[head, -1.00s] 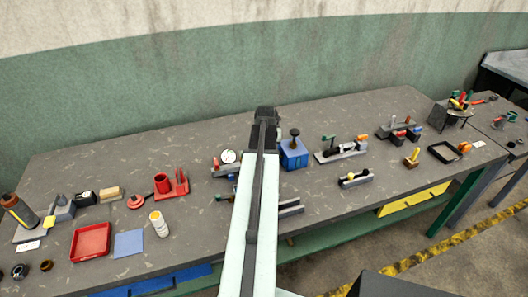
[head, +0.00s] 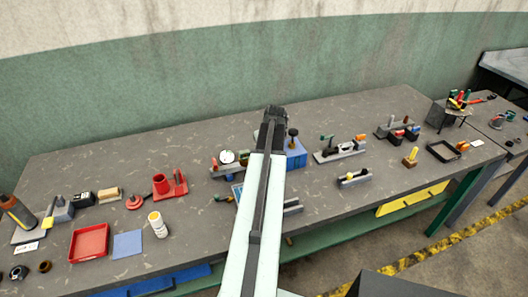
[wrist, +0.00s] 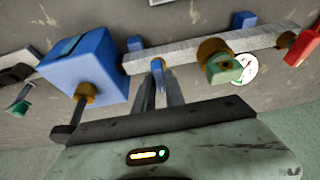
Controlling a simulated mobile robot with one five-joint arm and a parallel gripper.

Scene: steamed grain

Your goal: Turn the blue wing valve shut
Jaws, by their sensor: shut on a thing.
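The blue wing valve (wrist: 158,70) shows in the wrist view as a narrow blue handle beneath a grey pipe (wrist: 195,52). My gripper (wrist: 164,84) has its two fingers closed around the handle. In the head view my gripper end (head: 273,112) is seen from behind, and my arm hides the valve. A blue box (wrist: 85,62) with a brass fitting and dark stem sits at the pipe's left end in the wrist view; it also shows in the head view (head: 297,155), partly covered by my arm.
A brass fitting with a green cap (wrist: 222,66) and a white round gauge (wrist: 244,68) sit right along the pipe. A red part (wrist: 302,45) is at the far right. A red tray (head: 90,243) and blue mat (head: 127,244) lie on the bench's left.

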